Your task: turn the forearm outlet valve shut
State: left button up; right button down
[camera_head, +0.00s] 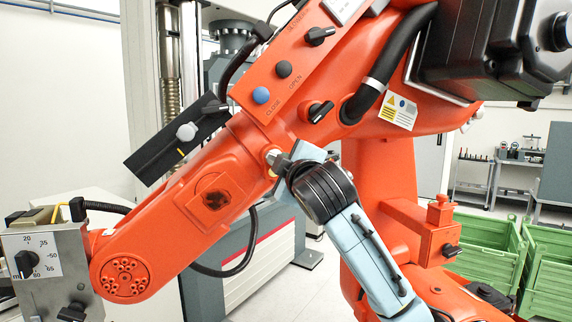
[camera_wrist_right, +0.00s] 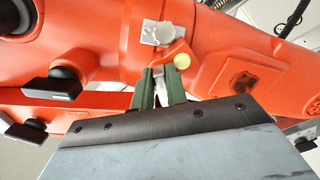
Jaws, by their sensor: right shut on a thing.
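The orange forearm (camera_head: 215,190) of an industrial robot runs diagonally across the head view. My right gripper (camera_head: 277,168) reaches its underside from the lower right. In the right wrist view, my right gripper (camera_wrist_right: 162,88) has its dark green fingers closed around a small pale piece, which looks like the handle of the forearm outlet valve (camera_wrist_right: 160,98). An orange fitting with a pale yellow round end (camera_wrist_right: 182,61) sits just beyond the fingertips. The fingers hide most of the valve, so its turn angle cannot be told. My left gripper is not in view.
A grey dial box (camera_head: 45,265) stands at the lower left. Black hoses (camera_head: 235,268) hang below the forearm. Green crates (camera_head: 490,245) stand at right.

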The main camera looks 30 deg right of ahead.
jog(key=c, duration=1.4)
grip_release()
jog(key=b+v, duration=0.6)
jog(key=v, duration=0.7)
jog(key=shift+s, duration=0.25)
